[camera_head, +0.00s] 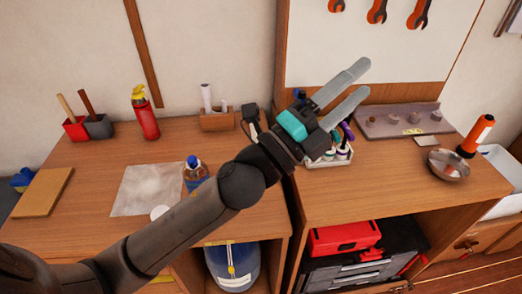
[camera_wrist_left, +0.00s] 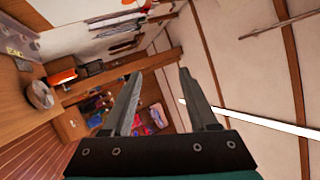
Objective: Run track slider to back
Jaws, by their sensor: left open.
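A long grey board (camera_head: 385,123) with several small knob-like parts and a yellow label lies at the back of the right-hand bench. I cannot tell whether one of these parts is the track slider. The board's end also shows at the upper left of the left wrist view (camera_wrist_left: 22,41). My left gripper (camera_head: 362,80) is open and empty, raised above the bench to the left of the board, its fingers pointing up and right. Its two fingers also show apart in the left wrist view (camera_wrist_left: 158,76). My right gripper is not in view.
A metal bowl (camera_head: 449,165) and an orange-and-black torch (camera_head: 475,136) stand at the bench's right. A white holder with bottles (camera_head: 331,160) sits below my gripper. A fire extinguisher (camera_head: 145,113) and a blue-capped bottle (camera_head: 195,173) are at left. The right bench's front is clear.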

